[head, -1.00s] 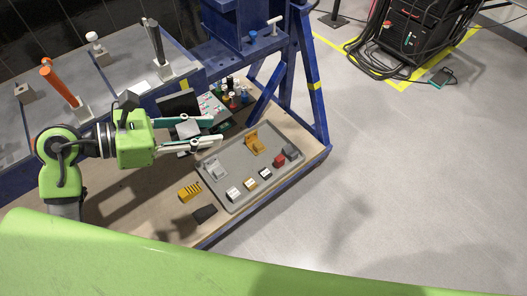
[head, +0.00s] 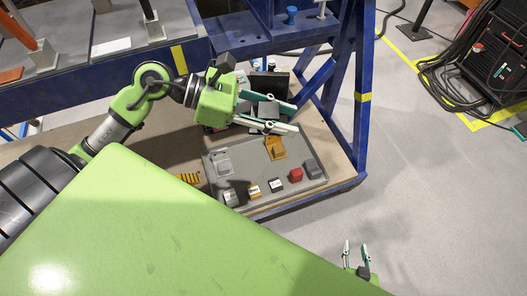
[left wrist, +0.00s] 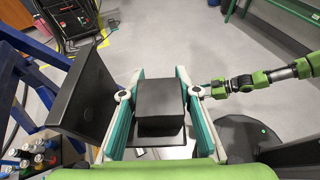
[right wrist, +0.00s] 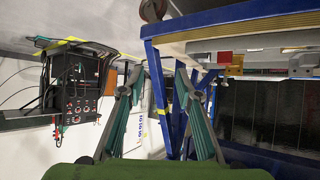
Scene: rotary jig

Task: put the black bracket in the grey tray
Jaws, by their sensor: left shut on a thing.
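The black bracket (left wrist: 160,98) is between the teal fingers of my left gripper (left wrist: 160,88). A blocky part sits between the fingers, and a flat dark plate (left wrist: 85,88) stands beside the left finger; their join is hidden. In the head view my left gripper (head: 278,112) is shut on it above the back edge of the grey tray (head: 240,200). The bracket's dark plate (head: 271,82) shows behind the fingers. My right gripper (head: 356,255) is open and empty over the floor at the lower right; its spread fingers show in the right wrist view (right wrist: 158,100).
The tray holds an orange bracket (head: 275,148), a grey bracket (head: 222,164) and several small blocks, including a red one (head: 296,174). A yellow part (head: 189,178) lies left of the tray. Blue frame legs (head: 362,110) stand to the right. My green body hides the near table.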

